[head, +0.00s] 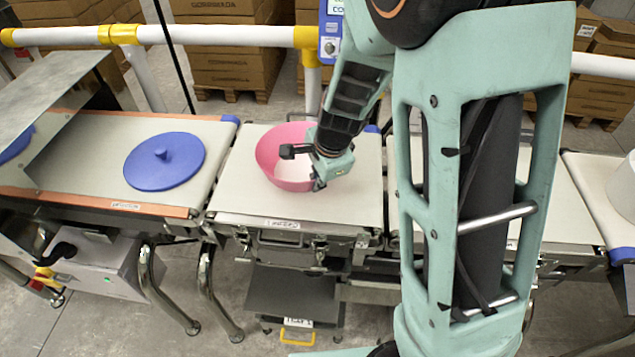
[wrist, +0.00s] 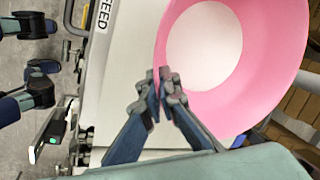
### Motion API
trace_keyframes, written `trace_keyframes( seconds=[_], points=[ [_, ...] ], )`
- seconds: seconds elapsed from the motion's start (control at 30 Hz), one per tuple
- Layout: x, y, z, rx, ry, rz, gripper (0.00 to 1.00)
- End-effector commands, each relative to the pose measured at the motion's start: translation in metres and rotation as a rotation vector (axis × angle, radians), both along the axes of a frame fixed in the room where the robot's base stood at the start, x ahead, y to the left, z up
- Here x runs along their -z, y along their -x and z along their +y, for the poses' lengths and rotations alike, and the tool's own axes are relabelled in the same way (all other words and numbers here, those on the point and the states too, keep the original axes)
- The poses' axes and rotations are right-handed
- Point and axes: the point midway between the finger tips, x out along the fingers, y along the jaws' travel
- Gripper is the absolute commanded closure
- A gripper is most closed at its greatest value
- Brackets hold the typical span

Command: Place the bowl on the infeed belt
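The pink bowl (head: 268,158), with a white inner bottom, is upright at the middle belt section (head: 235,200). I cannot tell whether it rests on the belt or is just above it. A front label there is partly readable as "FEED" in the wrist view. My gripper (head: 300,165) is at the bowl's right side in the head view, hiding part of its wall. In the wrist view my gripper (wrist: 166,82) has its fingertips close together on the rim of the bowl (wrist: 262,75).
A blue round lid (head: 165,162) with a knob lies on the left belt section. A metal cover (head: 60,85) stands at the far left. A yellow-and-white rail (head: 230,35) runs behind the belts. Cardboard boxes (head: 225,65) are stacked beyond. A white round object (head: 624,185) is at the far right.

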Motion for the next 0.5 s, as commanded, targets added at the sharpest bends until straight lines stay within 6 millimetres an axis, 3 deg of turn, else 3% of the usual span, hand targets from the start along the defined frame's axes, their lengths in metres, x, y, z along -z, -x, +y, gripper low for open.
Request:
trace_keyframes(
  seconds=[0.07,0.27,0.5],
  points=[
    [0.0034,-0.0005,-0.0001,0.0,0.0,-0.001,1.0],
    [0.0028,0.0002,-0.0001,0.0,0.0,0.001,0.79],
    [0.0028,0.0002,-0.0001,0.0,0.0,0.001,0.78]
  ],
)
